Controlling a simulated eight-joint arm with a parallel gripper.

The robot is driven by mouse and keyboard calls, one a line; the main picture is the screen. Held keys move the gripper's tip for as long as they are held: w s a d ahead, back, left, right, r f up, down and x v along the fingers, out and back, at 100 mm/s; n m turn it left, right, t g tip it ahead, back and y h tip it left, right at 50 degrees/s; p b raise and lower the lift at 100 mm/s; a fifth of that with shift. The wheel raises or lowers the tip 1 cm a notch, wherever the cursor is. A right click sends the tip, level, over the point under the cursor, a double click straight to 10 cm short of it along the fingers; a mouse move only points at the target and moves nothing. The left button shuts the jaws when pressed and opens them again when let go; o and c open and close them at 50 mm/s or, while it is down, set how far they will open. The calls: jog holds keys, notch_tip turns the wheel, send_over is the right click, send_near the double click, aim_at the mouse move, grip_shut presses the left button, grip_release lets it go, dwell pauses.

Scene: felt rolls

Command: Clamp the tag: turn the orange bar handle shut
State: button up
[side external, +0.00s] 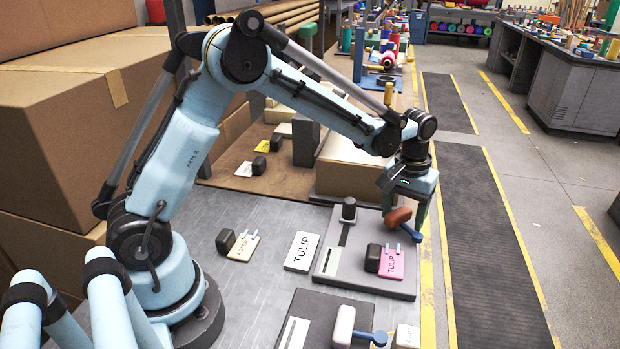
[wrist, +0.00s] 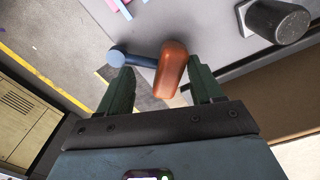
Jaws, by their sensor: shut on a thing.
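The orange bar handle (side external: 398,217) sits on a blue lever arm (side external: 415,234) at the right edge of a grey plate (side external: 330,262). A pink tag (side external: 392,263) marked TULIP lies on this plate, beside a black block. My gripper (side external: 412,207) is over the handle, pointing down. In the wrist view, the orange handle (wrist: 172,68) lies between the two green fingers of my gripper (wrist: 163,78), and the blue lever (wrist: 130,57) reaches left from it. My gripper is shut on the handle. The finger contact is hard to see.
A black knob (side external: 349,209) stands on the same plate. A white TULIP card (side external: 302,251) lies to its left. A second fixture with a white handle (side external: 344,325) is in front. A cardboard box (side external: 350,170) stands behind. The aisle at right is clear.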

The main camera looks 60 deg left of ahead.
aim_at(397, 214)
jog(key=m, duration=0.1)
jog(key=f+m, duration=0.1)
jog(key=m, duration=0.1)
jog(key=s+m, duration=0.1)
jog(key=shift+s+a+f, duration=0.1)
jog(key=shift+a+f, duration=0.1)
jog(key=shift+a, duration=0.05)
jog(key=m, duration=0.4)
jog(key=shift+s+m, duration=0.2)
jog(key=shift+m, duration=0.1)
jog(key=o, duration=1.1)
jog(key=shift+r, duration=2.55)
